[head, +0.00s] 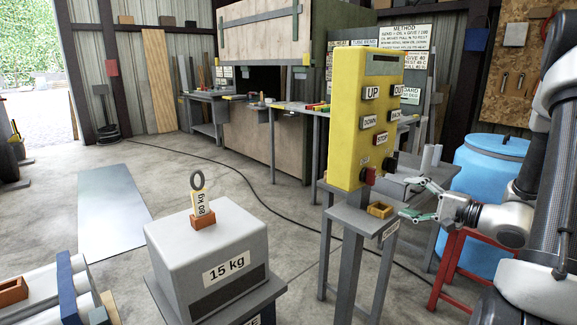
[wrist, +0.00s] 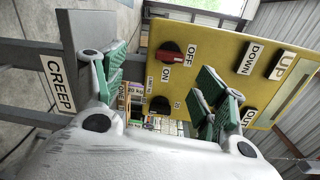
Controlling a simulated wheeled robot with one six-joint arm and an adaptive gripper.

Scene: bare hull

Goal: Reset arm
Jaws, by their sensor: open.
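My gripper (head: 404,198) is open and empty at the right in the head view, with green-padded fingers pointing left. It is just right of the lower part of the yellow control box (head: 346,120), above a small grey stand. In the wrist view my gripper (wrist: 163,80) has its fingers spread wide, with nothing between them. The yellow box (wrist: 222,62) fills the view's upper right behind the fingers, showing a red knob (wrist: 170,52) between OFF and ON labels. I cannot tell whether a finger touches the box.
A grey block labelled 15 kg (head: 213,250) stands at the front, with a ringed 80 kg tag on top. A blue barrel (head: 488,170) and a red frame (head: 450,268) are close by my arm. A workbench stands behind. The floor at left is largely clear.

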